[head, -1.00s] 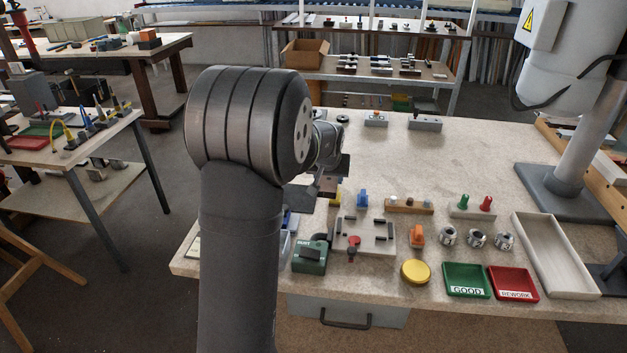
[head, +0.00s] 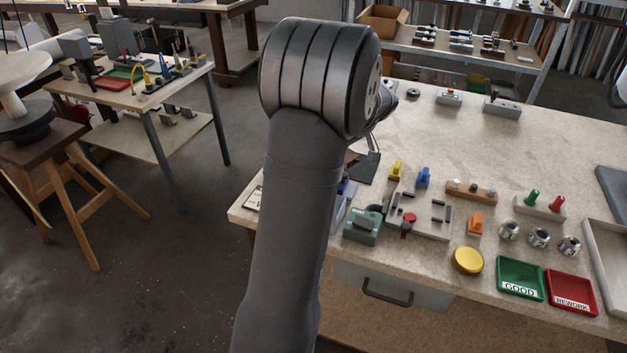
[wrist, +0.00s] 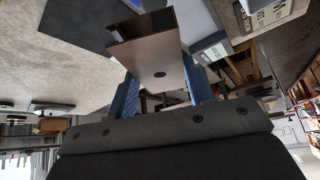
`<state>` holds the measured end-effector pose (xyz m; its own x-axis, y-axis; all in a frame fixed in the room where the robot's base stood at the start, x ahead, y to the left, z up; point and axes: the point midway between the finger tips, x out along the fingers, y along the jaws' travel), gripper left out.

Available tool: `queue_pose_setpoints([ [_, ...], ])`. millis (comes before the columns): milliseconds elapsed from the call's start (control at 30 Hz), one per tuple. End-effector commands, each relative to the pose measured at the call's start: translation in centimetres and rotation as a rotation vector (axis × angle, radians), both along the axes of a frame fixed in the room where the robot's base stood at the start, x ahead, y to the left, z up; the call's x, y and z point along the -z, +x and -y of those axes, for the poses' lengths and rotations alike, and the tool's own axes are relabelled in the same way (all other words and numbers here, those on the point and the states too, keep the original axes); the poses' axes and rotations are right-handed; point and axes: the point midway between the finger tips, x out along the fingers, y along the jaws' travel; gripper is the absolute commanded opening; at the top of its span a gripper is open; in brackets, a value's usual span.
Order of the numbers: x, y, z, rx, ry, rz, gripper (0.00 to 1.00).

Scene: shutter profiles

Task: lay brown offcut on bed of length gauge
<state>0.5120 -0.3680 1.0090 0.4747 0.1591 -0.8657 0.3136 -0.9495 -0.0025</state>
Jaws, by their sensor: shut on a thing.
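In the wrist view my gripper (wrist: 162,88) is shut on the brown offcut (wrist: 152,57), a short profile with a flat brown face, a small dark hole and an open channel at its far end. The blue fingers grip it from both sides. A grey block (wrist: 205,47) shows just beyond the offcut. I cannot tell whether it is part of the length gauge, or whether the offcut touches it.
On the bench (head: 450,130) a dark plate (head: 366,167) lies beside my arm. A grey fixture plate (head: 425,222), a green box (head: 362,228), a yellow button (head: 468,261) and green (head: 520,278) and red (head: 571,292) trays stand along the front. The back middle is mostly clear.

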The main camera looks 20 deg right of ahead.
Motion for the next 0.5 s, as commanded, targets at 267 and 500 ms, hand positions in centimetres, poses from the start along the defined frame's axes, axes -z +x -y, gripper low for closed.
queue_pose_setpoints([
  [267,-0.9,2.4,-5.2,-0.401,-0.002,0.001,0.25],
  [500,2.0,2.6,-6.1,-0.470,0.001,-0.002,0.25],
])
